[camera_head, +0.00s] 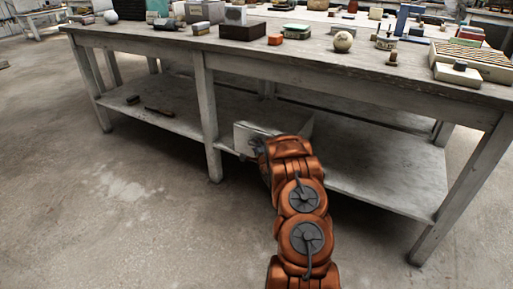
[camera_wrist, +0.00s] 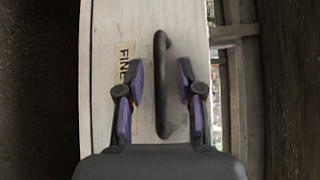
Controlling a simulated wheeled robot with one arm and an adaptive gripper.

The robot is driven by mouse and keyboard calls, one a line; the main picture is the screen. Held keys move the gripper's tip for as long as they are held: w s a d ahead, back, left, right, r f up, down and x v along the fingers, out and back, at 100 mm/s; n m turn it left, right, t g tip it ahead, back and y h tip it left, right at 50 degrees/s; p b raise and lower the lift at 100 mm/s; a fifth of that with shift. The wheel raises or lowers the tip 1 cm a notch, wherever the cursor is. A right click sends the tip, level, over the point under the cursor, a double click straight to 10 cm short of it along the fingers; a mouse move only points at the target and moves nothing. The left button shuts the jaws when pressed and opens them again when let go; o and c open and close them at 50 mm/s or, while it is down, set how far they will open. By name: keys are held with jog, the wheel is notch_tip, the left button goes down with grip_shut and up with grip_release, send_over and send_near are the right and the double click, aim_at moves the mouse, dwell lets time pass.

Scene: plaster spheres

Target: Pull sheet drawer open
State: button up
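The drawer's pale front (camera_wrist: 105,60) fills the middle of the wrist view. It has a dark bar handle (camera_wrist: 162,45) and a label (camera_wrist: 126,55) starting "FIN", partly covered by a finger. My gripper (camera_wrist: 160,80) is open, with one finger on each side of the handle and visible gaps between. In the head view, the pale drawer unit (camera_head: 247,132) sits on the table's lower shelf, and my gripper (camera_head: 260,150) is at its front, mostly hidden by my orange arm. I cannot tell whether the drawer is shut fully.
The worn wooden table (camera_head: 150,41) stands over the lower shelf (camera_head: 385,180). A table leg (camera_head: 207,120) is left of the drawer unit. The concrete floor (camera_head: 120,220) in front is clear.

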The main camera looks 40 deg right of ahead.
grip_shut()
dwell(0.3)
